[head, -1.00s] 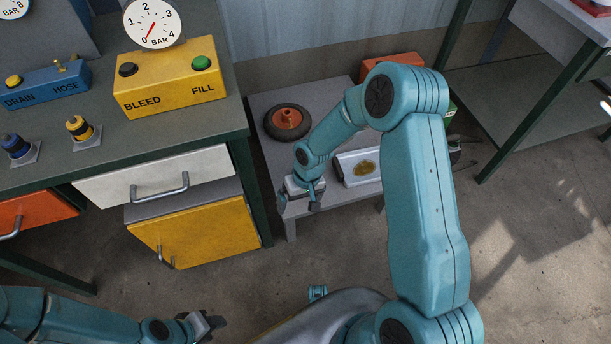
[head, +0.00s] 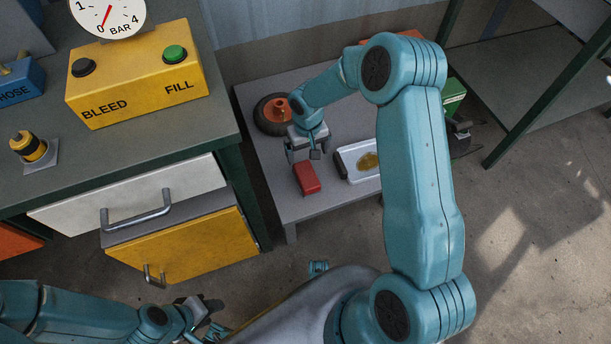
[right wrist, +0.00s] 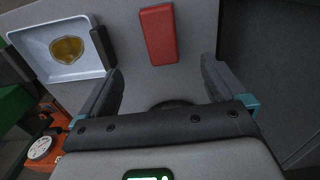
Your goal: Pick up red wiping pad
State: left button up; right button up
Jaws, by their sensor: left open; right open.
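The red wiping pad (head: 307,178) lies on the low grey table (head: 290,208), left of a white tray. My right gripper (head: 303,155) is open and empty just above and behind the pad in the head view. In the right wrist view the pad (right wrist: 159,33) lies ahead of the open fingers (right wrist: 163,88), between their lines and apart from them. My left gripper (head: 207,312) is low at the bottom left of the head view, open and away from the pad.
The white tray (head: 350,150) holds a yellow-brown patch and has a dark item at its left edge. A black wheel with an orange hub (head: 268,116) lies behind my right gripper. The workbench with a yellow drawer (head: 185,245) stands left of the low table.

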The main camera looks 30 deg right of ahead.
aim_at(307, 174)
notch_tip(307, 174, down, 9)
jog(key=shift+s+f+b, duration=0.1)
jog(key=shift+s+b, duration=0.05)
jog(key=shift+b, duration=0.9)
jog(key=f, duration=0.2)
jog(key=f+b, duration=0.1)
jog(key=f, duration=0.1)
jog(key=f+b, duration=0.1)
jog(key=shift+w+f, duration=0.35)
jog(key=shift+f, duration=0.05)
jog(key=shift+r, duration=0.1)
jog(key=shift+c, duration=0.3)
jog(key=c, duration=1.1)
jog(key=shift+r, duration=0.15)
notch_tip(307, 174, up, 20)
jog(key=p, duration=0.5)
